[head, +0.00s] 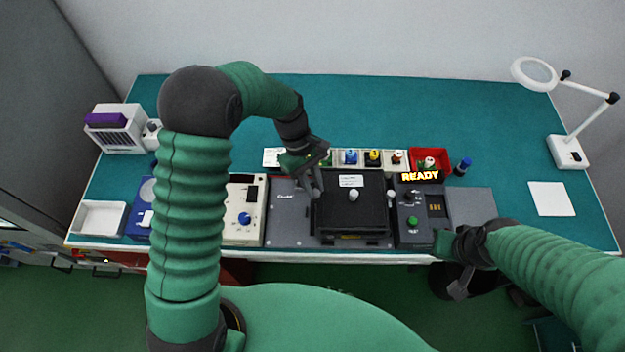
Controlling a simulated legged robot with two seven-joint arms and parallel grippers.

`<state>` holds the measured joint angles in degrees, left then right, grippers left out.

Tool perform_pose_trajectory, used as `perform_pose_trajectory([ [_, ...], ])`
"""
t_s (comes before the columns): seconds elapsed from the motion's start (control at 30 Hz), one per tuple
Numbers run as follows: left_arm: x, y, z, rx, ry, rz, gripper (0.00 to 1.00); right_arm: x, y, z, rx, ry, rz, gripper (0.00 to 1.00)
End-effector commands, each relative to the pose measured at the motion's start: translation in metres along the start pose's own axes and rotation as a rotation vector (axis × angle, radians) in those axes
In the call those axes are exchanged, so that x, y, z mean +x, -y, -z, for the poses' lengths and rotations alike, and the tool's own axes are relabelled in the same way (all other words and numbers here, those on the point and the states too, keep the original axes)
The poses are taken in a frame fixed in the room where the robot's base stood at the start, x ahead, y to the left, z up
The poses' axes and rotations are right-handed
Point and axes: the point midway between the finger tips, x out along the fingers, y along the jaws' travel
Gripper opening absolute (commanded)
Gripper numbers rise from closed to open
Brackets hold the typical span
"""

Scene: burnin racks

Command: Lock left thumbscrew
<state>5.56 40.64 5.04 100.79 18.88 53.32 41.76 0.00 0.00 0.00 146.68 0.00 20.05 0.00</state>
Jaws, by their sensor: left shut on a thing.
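A black lidded fixture (351,220) with a light knob (353,195) on its lid sits on a dark grey plate (287,222) at the bench front. My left gripper (316,191) points down at the left edge of the fixture, its fingers closed together there. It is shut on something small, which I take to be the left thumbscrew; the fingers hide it. A small pale screw head (390,194) shows at the fixture's right edge. My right gripper (460,286) hangs off the bench's front edge, at the right, away from the fixture; its jaw opening is unclear.
A grey control box (412,230) with a green button and a glowing READY sign stands right of the fixture. A cream instrument (243,228) is on the left. Small bins and a red bin (430,154) line the back. The green bench (440,105) behind is clear.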

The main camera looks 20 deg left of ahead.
Motion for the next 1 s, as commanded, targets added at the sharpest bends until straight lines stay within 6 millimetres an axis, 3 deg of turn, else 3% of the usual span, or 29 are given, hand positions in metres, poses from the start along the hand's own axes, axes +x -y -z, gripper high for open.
perform_pose_trajectory([
  [0.4, -0.001, -0.002, -0.003, 0.366, 0.003, 0.155, 0.00, -0.024, 0.000, 0.006, 0.000, 0.000, 0.000, 0.00],
  [1.0, 0.001, -0.004, -0.003, 0.790, 0.002, 0.330, 0.00, -0.035, 0.000, 0.008, 0.000, 0.000, 0.000, 0.00],
])
